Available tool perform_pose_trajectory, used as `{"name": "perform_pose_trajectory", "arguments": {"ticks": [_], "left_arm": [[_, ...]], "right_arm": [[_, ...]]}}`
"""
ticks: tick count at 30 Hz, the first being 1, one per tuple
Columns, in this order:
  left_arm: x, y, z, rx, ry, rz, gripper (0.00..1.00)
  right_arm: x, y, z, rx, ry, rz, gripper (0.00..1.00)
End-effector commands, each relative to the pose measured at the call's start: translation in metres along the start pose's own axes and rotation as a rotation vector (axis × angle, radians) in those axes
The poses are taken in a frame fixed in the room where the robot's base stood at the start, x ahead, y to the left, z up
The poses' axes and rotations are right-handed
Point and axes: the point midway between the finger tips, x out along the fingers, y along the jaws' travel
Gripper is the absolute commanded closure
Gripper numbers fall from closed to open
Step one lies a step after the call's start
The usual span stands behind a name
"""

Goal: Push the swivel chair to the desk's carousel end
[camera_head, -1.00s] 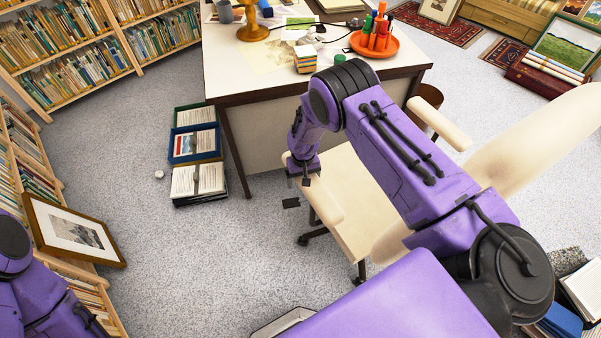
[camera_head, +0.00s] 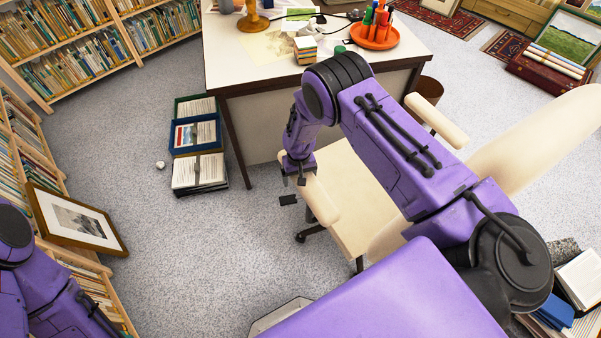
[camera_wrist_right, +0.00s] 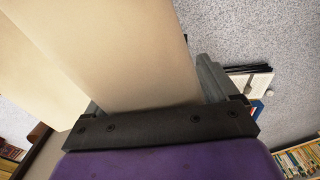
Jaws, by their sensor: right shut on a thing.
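The cream swivel chair (camera_head: 350,205) stands in front of the desk (camera_head: 270,75), right of the middle of the head view. Its back (camera_head: 540,130) is at the right. My right gripper (camera_head: 294,190) is at the chair's near-left armrest (camera_head: 319,200). In the right wrist view its fingers are shut on the cream armrest (camera_wrist_right: 110,60). An orange round carousel (camera_head: 374,37) with markers stands at the desk's right end. My right arm covers part of the seat and back. My left arm shows at the lower left; its gripper is out of view.
Document trays (camera_head: 198,172) stand on the floor left of the desk. A framed print (camera_head: 75,218) leans at the left shelves. A brown bin (camera_head: 428,90) stands by the desk's right end. Books (camera_head: 580,285) lie at lower right. Grey floor is open at left.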

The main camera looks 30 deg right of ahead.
Motion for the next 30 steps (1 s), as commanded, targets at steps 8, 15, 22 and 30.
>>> {"name": "perform_pose_trajectory", "arguments": {"ticks": [8,15,22,30], "left_arm": [[0.0,0.0,0.0,0.0,0.0,0.0,0.0],[0.0,0.0,0.0,0.0,0.0,0.0,0.0],[0.002,0.0,0.001,0.0,0.0,0.0,0.0],[0.004,0.0,0.001,0.0,0.0,0.0,0.0]], "right_arm": [[0.002,0.001,0.002,0.02,-0.005,0.001,0.0],[-0.012,0.0,-0.002,0.013,0.001,0.001,0.0],[-0.061,0.001,0.0,0.017,0.001,-0.001,0.0],[-0.1,0.003,0.002,0.022,-0.004,-0.001,0.0]]}}
